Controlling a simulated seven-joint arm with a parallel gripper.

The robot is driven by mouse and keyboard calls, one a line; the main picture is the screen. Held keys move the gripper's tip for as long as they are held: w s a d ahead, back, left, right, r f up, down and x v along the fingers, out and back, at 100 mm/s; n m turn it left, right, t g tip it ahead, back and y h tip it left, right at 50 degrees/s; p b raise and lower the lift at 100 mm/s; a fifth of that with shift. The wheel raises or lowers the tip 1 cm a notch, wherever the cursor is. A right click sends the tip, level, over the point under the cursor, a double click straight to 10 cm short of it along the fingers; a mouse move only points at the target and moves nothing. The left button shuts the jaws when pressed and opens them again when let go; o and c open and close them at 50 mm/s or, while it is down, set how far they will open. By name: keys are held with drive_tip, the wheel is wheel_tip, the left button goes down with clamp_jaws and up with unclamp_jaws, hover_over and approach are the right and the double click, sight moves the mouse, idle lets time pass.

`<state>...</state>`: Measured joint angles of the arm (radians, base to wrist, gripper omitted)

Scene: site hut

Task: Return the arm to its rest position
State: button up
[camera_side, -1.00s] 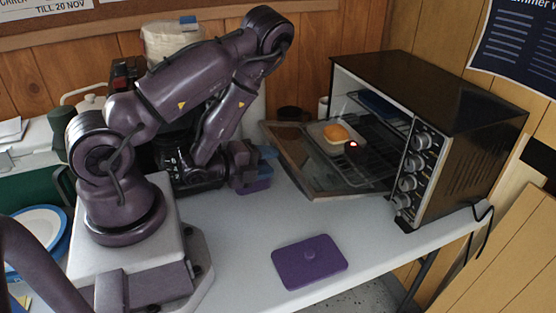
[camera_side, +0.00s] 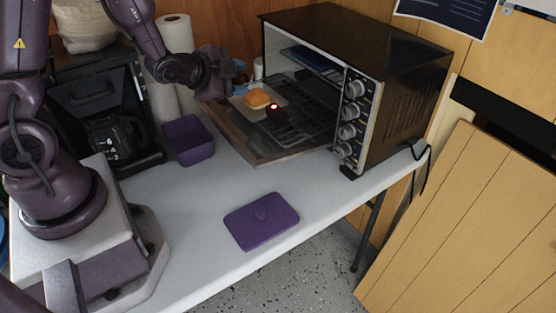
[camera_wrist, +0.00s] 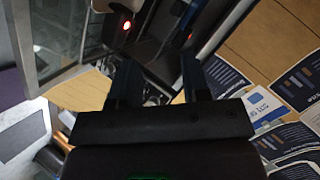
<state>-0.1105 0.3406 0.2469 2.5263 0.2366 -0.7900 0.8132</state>
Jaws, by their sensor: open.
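My gripper (camera_side: 239,77) is at the left of the toaster oven (camera_side: 350,70), above the outer part of its lowered door (camera_side: 234,131). In the wrist view my gripper (camera_wrist: 160,82) has its two dark fingers apart, with nothing seen held between them. My purple arm reaches in from the left in the side view.
A purple lid (camera_side: 261,221) lies at the front.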

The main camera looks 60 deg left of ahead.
drive_tip(key=s+d+r+n+g+h, duration=0.1)
drive_tip(key=s+d+r+n+g, duration=0.2)
drive_tip(key=s+r, duration=0.4)
drive_tip(key=s+d+r+n+g+h, duration=0.1)
drive_tip(key=s+d+r+n+g, duration=0.2)
drive_tip(key=s+d+r+n, duration=0.3)
drive_tip(key=s+d+r, duration=0.1)
drive_tip(key=s+r, duration=0.1)
drive_tip(key=s, duration=0.2)
drive_tip(key=shift+d, duration=0.4)
